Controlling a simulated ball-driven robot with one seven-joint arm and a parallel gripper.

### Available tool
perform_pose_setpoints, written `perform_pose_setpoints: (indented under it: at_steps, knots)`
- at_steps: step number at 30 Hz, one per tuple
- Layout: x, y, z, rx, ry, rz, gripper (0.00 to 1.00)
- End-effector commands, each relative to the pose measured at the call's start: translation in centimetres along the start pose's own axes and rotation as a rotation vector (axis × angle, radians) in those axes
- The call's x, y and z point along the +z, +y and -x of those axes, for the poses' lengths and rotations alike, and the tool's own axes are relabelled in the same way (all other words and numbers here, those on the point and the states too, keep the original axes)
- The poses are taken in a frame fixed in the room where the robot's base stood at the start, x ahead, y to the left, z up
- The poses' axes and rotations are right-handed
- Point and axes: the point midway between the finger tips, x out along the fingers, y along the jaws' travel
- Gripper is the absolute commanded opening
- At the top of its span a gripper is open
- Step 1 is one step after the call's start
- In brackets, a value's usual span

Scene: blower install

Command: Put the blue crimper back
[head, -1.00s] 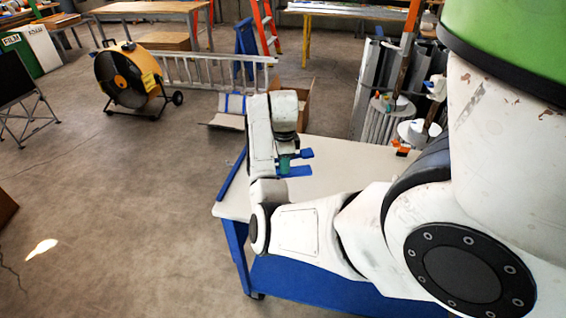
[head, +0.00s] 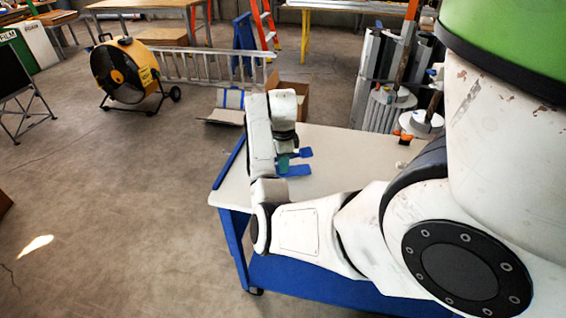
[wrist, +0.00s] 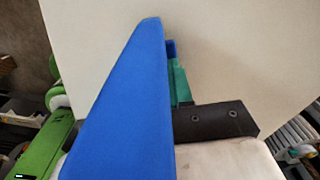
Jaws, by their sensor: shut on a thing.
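The blue crimper (head: 293,171) shows in the head view as short blue pieces at my gripper, above the far left part of the table (head: 345,165). My gripper (head: 284,160) is shut on it; a teal-green part shows between gripper and crimper. In the wrist view a large blue shape, the crimper (wrist: 130,105), fills the left middle in front of a pale surface. Teal-green and black parts of my gripper (wrist: 181,84) show just right of it. The jaws' contact is mostly hidden. I cannot tell the crimper's exact height above the table.
The table has a pale top, blue frame and a blue strip (head: 229,163) along its left edge. A small orange item (head: 403,136) is at its far right. Beyond stand an open cardboard box (head: 290,98), metal ducts (head: 381,75) and a yellow fan (head: 124,72). Floor at left is clear.

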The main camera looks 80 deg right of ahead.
Motion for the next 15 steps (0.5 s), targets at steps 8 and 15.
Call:
perform_pose_setpoints:
  at_steps: [8,15]
  knots:
    - [0.02,-0.06,-0.18,-0.002,0.000,0.000,0.00]
    - [0.03,-0.07,-0.58,-0.003,0.000,0.000,0.00]
